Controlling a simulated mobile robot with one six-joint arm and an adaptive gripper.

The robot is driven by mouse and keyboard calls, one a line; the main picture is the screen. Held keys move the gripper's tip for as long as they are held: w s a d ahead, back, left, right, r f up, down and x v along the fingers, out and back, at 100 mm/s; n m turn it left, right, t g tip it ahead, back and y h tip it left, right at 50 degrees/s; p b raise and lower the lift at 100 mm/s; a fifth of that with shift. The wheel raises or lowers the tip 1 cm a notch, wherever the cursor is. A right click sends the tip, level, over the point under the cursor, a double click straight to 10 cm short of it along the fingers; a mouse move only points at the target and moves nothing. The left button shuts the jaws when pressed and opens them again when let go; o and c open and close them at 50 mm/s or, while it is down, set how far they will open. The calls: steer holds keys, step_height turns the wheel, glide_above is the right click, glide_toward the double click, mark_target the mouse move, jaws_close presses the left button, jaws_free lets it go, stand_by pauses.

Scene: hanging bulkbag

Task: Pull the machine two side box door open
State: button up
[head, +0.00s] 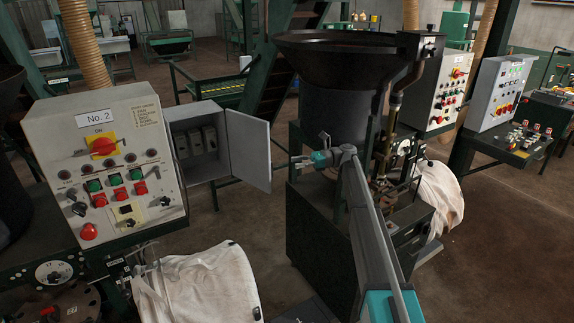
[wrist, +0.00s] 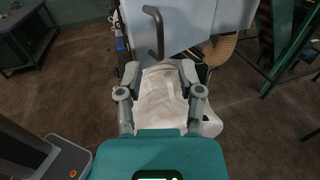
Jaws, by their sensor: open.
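The machine two panel (head: 103,165), labelled "No. 2", stands at the left in the head view. The grey side box (head: 187,115) is joined to its right side. Its door (head: 250,154) stands wide open, swung out to the right, and grey parts show inside the box. My gripper (head: 299,161) is just right of the door's free edge, apart from it. In the wrist view a pale grey-blue panel, seemingly the door (wrist: 190,22), carries a dark handle (wrist: 158,32). My gripper (wrist: 158,74) is open and empty below the handle.
A white bulk bag (head: 205,280) hangs below the machine two panel and another (head: 440,195) is at the right. A dark hopper machine (head: 335,95) stands behind my arm. Brown floor (head: 240,215) is clear between door and hopper machine.

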steer(key=shift+v, duration=1.2)
steer(key=s+d+f+n+t+h+b, duration=0.2)
steer(key=s+d+f+n+h, duration=0.15)
steer(key=s+f, duration=0.6)
steer(key=s+d+f+n+t+h+b, duration=0.25)
steer(key=s+f+h, duration=0.25)
steer(key=s+f, duration=0.45)
steer(key=s+d+f+n+t+h+b, duration=0.1)
steer(key=s+d+f+n+h, duration=0.2)
steer(key=s+d, duration=0.3)
steer(key=s+d+f+n+h+b, duration=0.1)
steer(key=s+d+f+n+h, duration=0.2)
steer(key=s, duration=0.9)
steer(key=d+n+h, duration=0.2)
steer(key=d, duration=0.2)
steer(key=shift+s+f+t+b, duration=0.2)
steer(key=shift+f+t+b, duration=0.1)
steer(key=shift+t, duration=0.05)
steer(key=shift+h, duration=0.25)
